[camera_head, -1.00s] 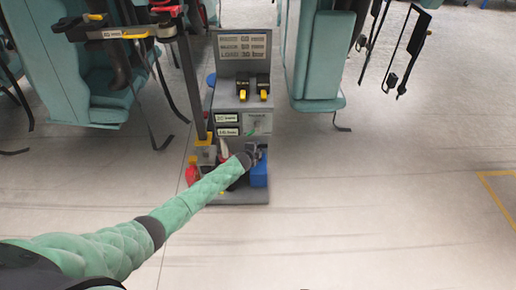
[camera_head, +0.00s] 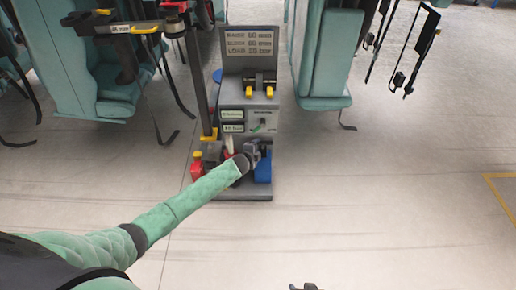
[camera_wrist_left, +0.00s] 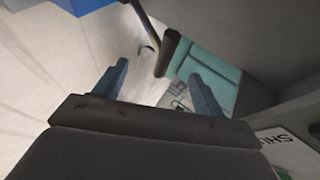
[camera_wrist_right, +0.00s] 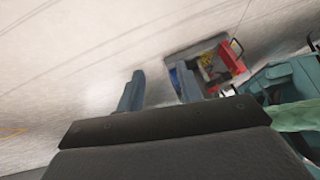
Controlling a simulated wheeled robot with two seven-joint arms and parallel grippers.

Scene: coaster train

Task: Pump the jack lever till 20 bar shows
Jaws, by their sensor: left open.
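The grey jack unit (camera_head: 247,93) stands on the floor ahead, with two small display labels (camera_head: 232,128) on its front whose text I cannot read. My left gripper (camera_head: 262,148) is low at its front, above a blue block (camera_head: 263,172). In the left wrist view the left gripper's fingers (camera_wrist_left: 160,85) are apart, with a dark round-ended bar (camera_wrist_left: 168,50), possibly the jack lever, ahead between them and not gripped. My right gripper (camera_wrist_right: 158,90) is open and empty, far from the jack. The head view barely shows it at the bottom edge (camera_head: 305,287).
A sign plate (camera_head: 249,50) and two yellow-tipped switches (camera_head: 259,86) top the unit. Teal seats (camera_head: 322,55) flank both sides.

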